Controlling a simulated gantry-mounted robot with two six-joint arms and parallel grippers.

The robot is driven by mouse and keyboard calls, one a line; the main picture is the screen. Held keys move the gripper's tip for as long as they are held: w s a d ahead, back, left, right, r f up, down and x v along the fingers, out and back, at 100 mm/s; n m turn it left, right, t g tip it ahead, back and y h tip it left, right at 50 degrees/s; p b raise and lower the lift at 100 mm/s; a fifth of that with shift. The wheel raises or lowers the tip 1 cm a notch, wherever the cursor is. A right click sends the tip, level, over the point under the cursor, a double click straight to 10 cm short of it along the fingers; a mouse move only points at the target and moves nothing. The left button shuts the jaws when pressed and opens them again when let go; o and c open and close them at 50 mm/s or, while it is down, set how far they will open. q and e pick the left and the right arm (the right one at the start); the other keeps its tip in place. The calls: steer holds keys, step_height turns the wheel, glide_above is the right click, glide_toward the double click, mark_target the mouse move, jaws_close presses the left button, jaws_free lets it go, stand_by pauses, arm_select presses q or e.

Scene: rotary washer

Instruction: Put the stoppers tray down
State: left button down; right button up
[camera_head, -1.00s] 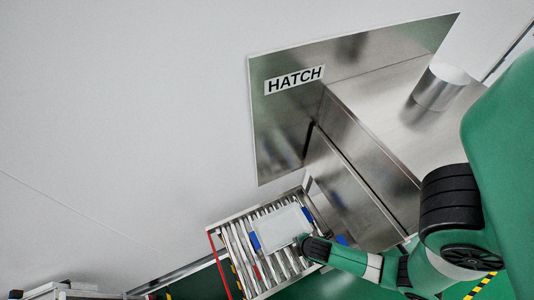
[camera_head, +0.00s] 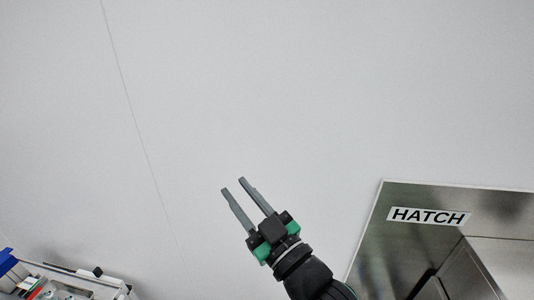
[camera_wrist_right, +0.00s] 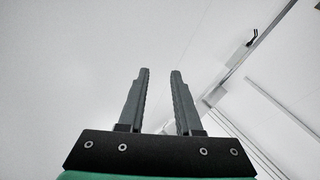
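My right gripper (camera_head: 232,186) is raised in front of the pale wall in the head view. Its two fingers are apart with nothing between them. The right wrist view also shows the open, empty fingers (camera_wrist_right: 160,72). The stoppers tray cannot be made out in either current view. My left gripper is not in view.
A metal hatch (camera_head: 376,232) with a HATCH label (camera_head: 428,216) is set in the wall at the lower right. Cluttered equipment (camera_head: 60,284) with a blue part (camera_head: 8,262) stands at the lower left. The wall (camera_head: 300,90) around my gripper is bare.

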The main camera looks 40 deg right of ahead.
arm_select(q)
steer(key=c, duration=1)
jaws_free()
arm_select(e)
steer(key=s+a+r+t+y, duration=0.1)
steer(key=s+r+t, duration=0.1)
steer(key=s+r, duration=0.2)
steer(key=s+a+r+t+y, duration=0.1)
steer(key=s+a+r+t, duration=0.1)
steer(key=r, duration=0.9)
steer(key=s+a+r+m+t+y, duration=0.1)
steer(key=s+r+t, duration=0.1)
steer(key=s+r, duration=0.3)
step_height(320, 180, up, 3)
steer(key=shift+s+a+f+t, duration=0.1)
steer(key=shift+s+a+t, duration=0.1)
steer(key=shift+s+t, duration=0.2)
